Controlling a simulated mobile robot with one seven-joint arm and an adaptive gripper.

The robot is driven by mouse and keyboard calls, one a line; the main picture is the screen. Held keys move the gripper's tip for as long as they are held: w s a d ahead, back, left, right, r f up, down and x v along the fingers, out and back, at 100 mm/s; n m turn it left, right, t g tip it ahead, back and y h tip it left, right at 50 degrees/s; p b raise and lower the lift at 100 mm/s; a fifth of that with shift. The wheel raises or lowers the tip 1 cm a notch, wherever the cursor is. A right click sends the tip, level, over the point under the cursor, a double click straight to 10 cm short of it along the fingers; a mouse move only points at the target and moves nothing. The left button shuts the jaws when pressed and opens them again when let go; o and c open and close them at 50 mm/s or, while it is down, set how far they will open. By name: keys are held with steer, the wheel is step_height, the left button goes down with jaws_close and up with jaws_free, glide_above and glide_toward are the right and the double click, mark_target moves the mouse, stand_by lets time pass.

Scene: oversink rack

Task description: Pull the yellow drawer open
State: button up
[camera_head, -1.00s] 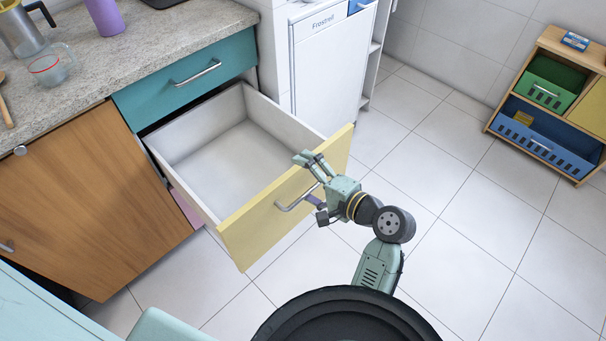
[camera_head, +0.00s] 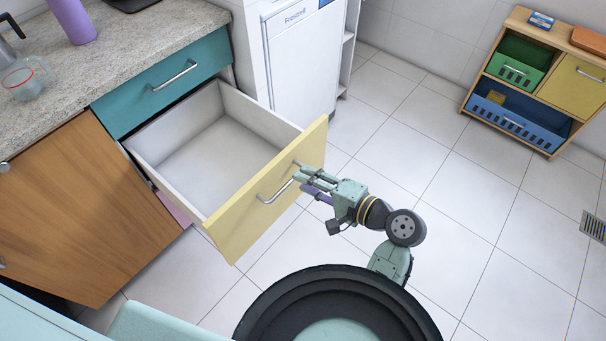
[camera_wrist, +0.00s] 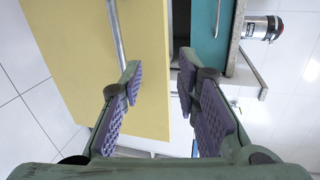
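The yellow drawer (camera_head: 237,226) is pulled well out of the cabinet below the teal drawer, and its pale inside looks empty. Its metal bar handle (camera_head: 275,192) is on the front face. My gripper (camera_head: 305,176) is at the right end of this handle, beside the front panel. There the yellow front (camera_wrist: 72,55) fills the left and the handle (camera_wrist: 116,35) ends near the left fingertip. I cannot tell whether they touch.
The closed teal drawer (camera_head: 160,85) sits under the stone counter (camera_head: 120,50). A wooden cabinet door (camera_head: 95,215) is left of the yellow drawer. A white appliance (camera_head: 300,65) stands behind it. A shelf unit with bins (camera_head: 540,85) is at the far right. Tiled floor lies clear between.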

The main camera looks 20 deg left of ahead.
steer(key=shift+f+p+v, duration=0.2)
steer(key=shift+p+v, duration=1.05)
steer(key=shift+v, duration=1.25)
steer(key=shift+s+r+p, duration=0.1)
steer(key=shift+p, duration=0.35)
